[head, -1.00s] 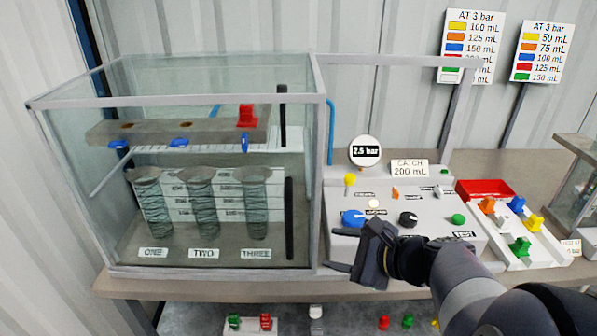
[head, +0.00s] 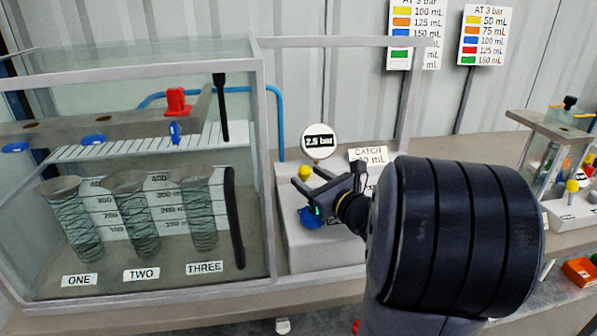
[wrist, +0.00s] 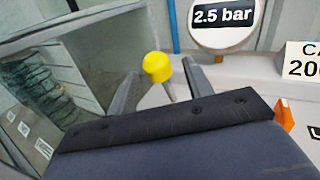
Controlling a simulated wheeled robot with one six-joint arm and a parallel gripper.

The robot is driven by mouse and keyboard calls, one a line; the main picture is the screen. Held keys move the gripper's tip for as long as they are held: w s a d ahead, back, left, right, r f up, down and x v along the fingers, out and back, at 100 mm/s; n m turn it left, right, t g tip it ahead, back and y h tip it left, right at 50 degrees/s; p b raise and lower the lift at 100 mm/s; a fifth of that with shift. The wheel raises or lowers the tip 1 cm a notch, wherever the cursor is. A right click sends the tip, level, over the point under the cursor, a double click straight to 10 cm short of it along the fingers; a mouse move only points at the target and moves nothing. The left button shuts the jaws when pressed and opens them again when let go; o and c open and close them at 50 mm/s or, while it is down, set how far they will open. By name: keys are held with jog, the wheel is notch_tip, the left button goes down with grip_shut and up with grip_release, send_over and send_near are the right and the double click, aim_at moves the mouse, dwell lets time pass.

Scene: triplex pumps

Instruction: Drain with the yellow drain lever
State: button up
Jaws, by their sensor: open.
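The yellow drain lever is a round yellow knob (wrist: 157,67) on a pale stem, standing up from the back left of the control box. In the wrist view it shows between the two open fingers of my gripper (wrist: 160,90). In the head view the yellow knob (head: 305,172) is just beyond the fingers of my gripper (head: 303,178). My gripper is open and holds nothing. I cannot tell whether a finger touches the lever. The pressure sign reads 2.5 bar (head: 319,141), behind the lever.
The glass tank (head: 262,150) with cylinders ONE, TWO and THREE stands left of the control box (head: 300,256). A blue knob (head: 312,218) sits below my gripper. The catch card (head: 367,155) and an orange lever (wrist: 285,114) are to the right. My arm hides much of the box.

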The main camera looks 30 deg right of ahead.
jog(key=shift+w+a, duration=0.2)
jog(key=shift+w, duration=0.9)
jog(key=shift+w+a, duration=0.2)
jog(key=shift+w, duration=0.9)
grip_shut()
